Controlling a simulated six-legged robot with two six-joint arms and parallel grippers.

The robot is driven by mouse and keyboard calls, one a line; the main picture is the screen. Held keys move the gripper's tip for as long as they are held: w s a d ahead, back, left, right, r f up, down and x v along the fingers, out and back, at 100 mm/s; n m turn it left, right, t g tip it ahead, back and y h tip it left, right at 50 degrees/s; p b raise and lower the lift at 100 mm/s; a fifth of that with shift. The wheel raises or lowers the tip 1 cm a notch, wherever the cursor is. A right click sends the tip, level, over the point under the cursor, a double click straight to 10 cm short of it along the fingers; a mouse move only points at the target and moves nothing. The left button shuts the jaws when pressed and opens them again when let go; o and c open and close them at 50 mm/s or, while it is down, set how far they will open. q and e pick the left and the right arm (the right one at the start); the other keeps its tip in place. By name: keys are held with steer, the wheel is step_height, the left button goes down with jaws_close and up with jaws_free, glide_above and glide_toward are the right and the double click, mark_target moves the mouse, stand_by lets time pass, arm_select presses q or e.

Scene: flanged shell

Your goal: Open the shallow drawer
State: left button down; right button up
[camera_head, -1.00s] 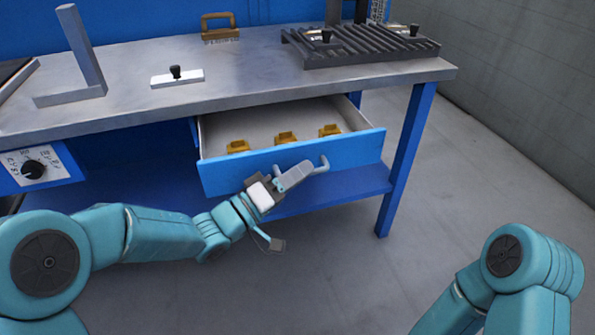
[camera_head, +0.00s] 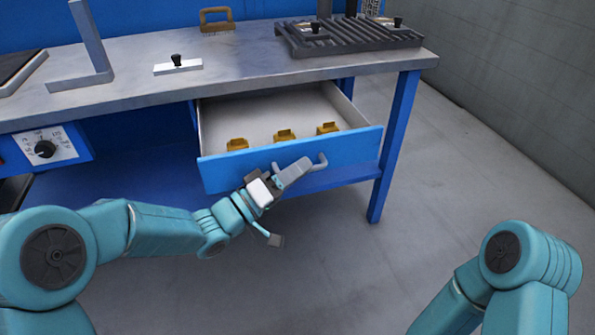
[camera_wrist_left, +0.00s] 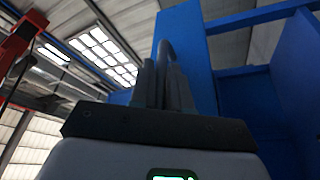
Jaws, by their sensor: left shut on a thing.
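The shallow drawer (camera_head: 345,149) under the workbench has a blue front and a pale interior, and it stands well out from the bench. Several yellow-brown parts (camera_head: 284,135) sit in a row behind its front. A grey bar handle (camera_head: 321,162) runs along the drawer front. My left gripper (camera_head: 299,170) is at the handle and shut on it. In the left wrist view, the fingers (camera_wrist_left: 163,85) close around the dark handle bar, with the blue drawer front beyond. My right gripper is out of view; only part of my right arm shows.
The metal-topped workbench (camera_head: 240,84) carries a slatted dark rack (camera_head: 350,40), a brush with a handle (camera_head: 216,20), a white plate with a black knob (camera_head: 177,66) and a grey angle bracket (camera_head: 92,50). Floor at right is clear.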

arm_select(q)
steer(key=shift+w, duration=0.1)
steer(key=c, duration=1.4)
jaws_free()
steer(key=shift+c, duration=0.2)
steer(key=p+v, duration=0.2)
steer(key=v, duration=1.4)
steer(key=shift+p, duration=0.4)
steer(key=shift+a+f, duration=0.1)
steer(key=shift+a, duration=0.05)
